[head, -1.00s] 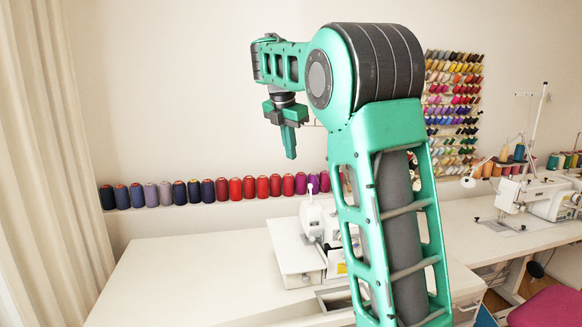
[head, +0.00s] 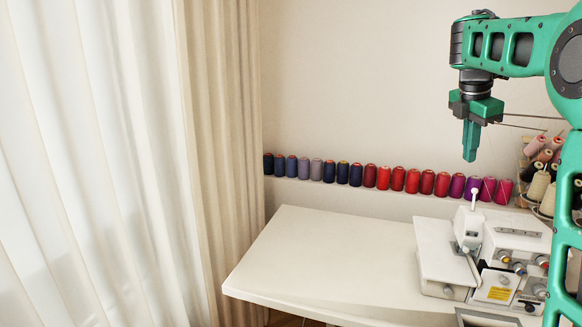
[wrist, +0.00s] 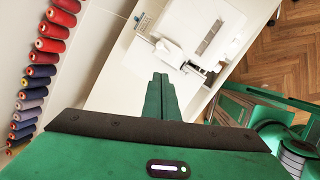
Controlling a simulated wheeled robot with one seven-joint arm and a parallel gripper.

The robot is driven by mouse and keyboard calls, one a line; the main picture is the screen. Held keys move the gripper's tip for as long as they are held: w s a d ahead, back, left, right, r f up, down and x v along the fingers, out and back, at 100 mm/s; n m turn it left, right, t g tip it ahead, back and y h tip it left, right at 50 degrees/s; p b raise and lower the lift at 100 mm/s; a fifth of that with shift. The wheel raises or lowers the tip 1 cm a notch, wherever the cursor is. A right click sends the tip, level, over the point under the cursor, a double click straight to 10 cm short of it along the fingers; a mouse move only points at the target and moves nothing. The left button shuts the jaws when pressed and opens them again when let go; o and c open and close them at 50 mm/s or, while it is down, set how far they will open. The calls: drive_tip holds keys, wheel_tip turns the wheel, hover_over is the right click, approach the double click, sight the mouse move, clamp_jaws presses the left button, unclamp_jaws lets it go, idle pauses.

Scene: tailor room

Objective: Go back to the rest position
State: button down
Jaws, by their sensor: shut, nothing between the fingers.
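My gripper (head: 470,141) is green and hangs pointing down at the upper right of the head view, in front of the wall. Its fingers are together with nothing between them. It is high above the white table (head: 310,262) and apart from everything there. In the wrist view the closed fingers (wrist: 161,95) point toward the table and the white sewing machine. Part of my arm runs off the right edge of the head view.
A white sewing machine (head: 440,255) stands on the table's right side. A row of thread spools (head: 370,176) lines the wall behind. Curtains (head: 120,160) fill the left. The table's left part is clear. The wrist view also shows wooden floor (wrist: 290,55).

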drive_tip(key=s+f+m+g+y, duration=0.1)
drive_tip(key=s+f+m, duration=0.45)
drive_tip(key=s, duration=0.35)
drive_tip(key=s+f+m+y, duration=0.1)
drive_tip(key=s+f+m, duration=0.4)
drive_tip(key=s, duration=0.4)
drive_tip(key=s+a+f+m, duration=0.4)
drive_tip(key=s+f+m, duration=0.2)
drive_tip(key=s, duration=0.3)
drive_tip(key=s+a+f+m+g+y, duration=0.1)
drive_tip(key=s+a+f+m, duration=0.3)
drive_tip(key=s+f+m, duration=0.2)
drive_tip(key=s+m, duration=0.2)
drive_tip(key=s, duration=0.2)
drive_tip(key=shift+a+f, duration=0.2)
drive_tip(key=shift+a, duration=0.05)
drive_tip(key=shift+s, duration=0.2)
